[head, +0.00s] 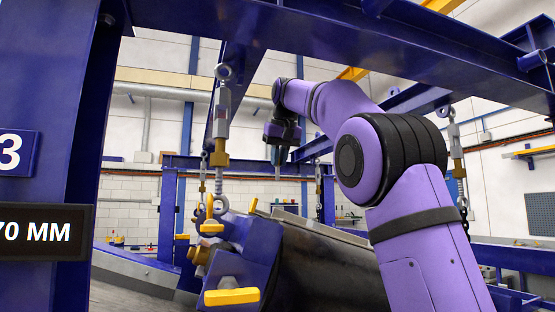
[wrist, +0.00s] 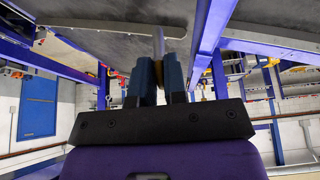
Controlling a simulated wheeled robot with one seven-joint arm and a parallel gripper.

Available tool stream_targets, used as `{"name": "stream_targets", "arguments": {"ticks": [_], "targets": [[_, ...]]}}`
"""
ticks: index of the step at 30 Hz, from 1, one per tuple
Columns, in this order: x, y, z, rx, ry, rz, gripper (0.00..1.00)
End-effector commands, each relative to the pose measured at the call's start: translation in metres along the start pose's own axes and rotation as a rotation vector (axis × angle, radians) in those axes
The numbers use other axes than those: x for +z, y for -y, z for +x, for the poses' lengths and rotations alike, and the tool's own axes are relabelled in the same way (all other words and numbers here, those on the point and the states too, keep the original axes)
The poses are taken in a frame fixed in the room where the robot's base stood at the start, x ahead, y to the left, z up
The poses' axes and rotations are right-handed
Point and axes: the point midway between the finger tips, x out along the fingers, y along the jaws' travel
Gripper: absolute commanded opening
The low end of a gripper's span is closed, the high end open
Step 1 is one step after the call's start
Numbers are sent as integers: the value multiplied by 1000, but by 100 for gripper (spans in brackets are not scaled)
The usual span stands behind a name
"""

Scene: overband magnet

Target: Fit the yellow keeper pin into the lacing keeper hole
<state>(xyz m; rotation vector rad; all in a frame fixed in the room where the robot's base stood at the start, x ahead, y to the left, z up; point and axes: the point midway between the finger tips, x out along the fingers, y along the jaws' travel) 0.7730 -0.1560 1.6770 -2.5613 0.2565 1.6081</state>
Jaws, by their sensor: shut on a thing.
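My gripper (head: 279,150) is high in the middle of the head view, pointing down. In the wrist view my gripper (wrist: 160,78) has its two dark blue fingers shut on a slim pin (wrist: 159,43). The pin's shaft is grey, with a dull yellow-brown part between the fingers; I take it for the keeper pin. In the head view its grey shaft (head: 277,172) hangs below the gripper in free air, above the dark belt unit (head: 325,270). I cannot make out the lacing keeper hole in either view.
A blue frame post (head: 80,130) stands at the left, with a heavy blue beam (head: 350,35) overhead. A turnbuckle hanger (head: 221,115) hangs left of my gripper. A yellow bar (head: 232,297) sits on the blue end housing (head: 245,250) of the belt unit.

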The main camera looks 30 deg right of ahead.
Motion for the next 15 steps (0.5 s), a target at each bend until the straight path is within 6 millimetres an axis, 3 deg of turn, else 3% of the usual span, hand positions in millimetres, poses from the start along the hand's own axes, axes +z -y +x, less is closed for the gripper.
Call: {"name": "stream_targets", "arguments": {"ticks": [15], "targets": [[17, 0, 33, 0, 0, 0, 0]]}}
